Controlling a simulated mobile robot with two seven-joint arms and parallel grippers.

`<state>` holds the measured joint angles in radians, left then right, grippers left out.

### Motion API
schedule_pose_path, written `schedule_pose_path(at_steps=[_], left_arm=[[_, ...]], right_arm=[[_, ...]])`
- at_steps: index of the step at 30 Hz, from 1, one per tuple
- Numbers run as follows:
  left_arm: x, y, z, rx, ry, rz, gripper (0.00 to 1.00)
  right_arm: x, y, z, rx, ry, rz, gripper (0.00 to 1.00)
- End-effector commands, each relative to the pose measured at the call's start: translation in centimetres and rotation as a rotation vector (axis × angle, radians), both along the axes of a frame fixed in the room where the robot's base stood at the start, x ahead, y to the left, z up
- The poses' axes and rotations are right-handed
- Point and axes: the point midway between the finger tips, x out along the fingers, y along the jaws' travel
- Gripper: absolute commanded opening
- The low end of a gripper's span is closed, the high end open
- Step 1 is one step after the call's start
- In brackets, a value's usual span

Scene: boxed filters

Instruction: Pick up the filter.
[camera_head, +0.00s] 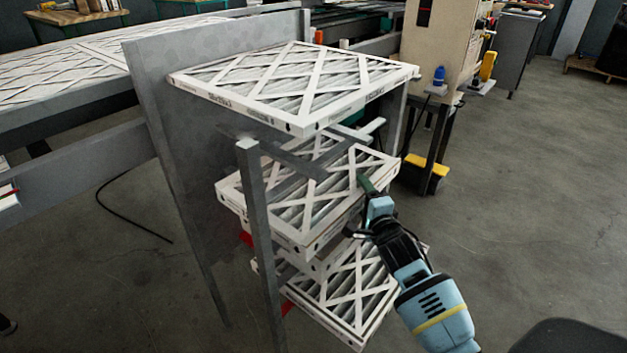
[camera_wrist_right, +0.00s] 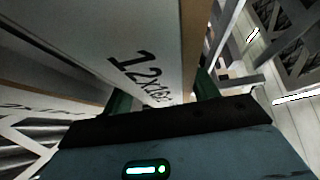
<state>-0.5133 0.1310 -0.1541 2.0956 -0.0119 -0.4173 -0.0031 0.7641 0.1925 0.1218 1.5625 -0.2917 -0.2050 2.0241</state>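White-framed pleated filters with diagonal lattice faces lie on a grey metal rack. The top filter (camera_head: 300,85) lies flat on the upper level. A middle filter (camera_head: 315,205) lies below it, on top of at least one more. My right gripper (camera_head: 364,190) is at the middle filter's right edge, with one finger over its top face. In the right wrist view the printed side of a filter (camera_wrist_right: 140,60) lies between the two fingers (camera_wrist_right: 162,95). Whether they press on it I cannot tell. My left gripper is not in view.
A lower filter (camera_head: 345,295) lies under the middle ones. A grey upright post (camera_head: 258,230) and a grey panel (camera_head: 190,150) flank the stack at left. A conveyor with filters runs behind. The floor (camera_head: 530,220) at right is open.

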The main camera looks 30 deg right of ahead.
Motion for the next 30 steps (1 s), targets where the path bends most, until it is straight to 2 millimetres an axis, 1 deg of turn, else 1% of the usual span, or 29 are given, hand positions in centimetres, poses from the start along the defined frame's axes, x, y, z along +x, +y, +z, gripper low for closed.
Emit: schedule_pose_path(at_steps=[1,9,10,17,22,26,30], left_arm=[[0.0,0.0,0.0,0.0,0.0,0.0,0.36],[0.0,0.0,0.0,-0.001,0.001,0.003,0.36],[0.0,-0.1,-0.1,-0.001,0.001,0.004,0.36],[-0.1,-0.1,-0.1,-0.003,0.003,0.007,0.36],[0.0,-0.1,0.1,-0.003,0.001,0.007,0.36],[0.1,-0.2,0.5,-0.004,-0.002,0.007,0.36],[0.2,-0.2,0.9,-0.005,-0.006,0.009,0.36]], right_arm=[[0.0,0.0,0.0,0.0,0.0,0.0,0.52],[0.0,0.0,0.0,0.0,0.0,0.0,0.17],[0.0,0.0,0.0,0.0,0.0,0.0,0.14],[0.0,0.0,0.1,0.001,-0.002,0.0,0.14],[0.0,0.0,0.8,0.0,-0.003,0.0,0.14],[0.0,0.0,2.2,0.001,-0.006,0.001,0.14],[0.0,0.0,4.1,0.0,-0.007,0.0,0.14]])
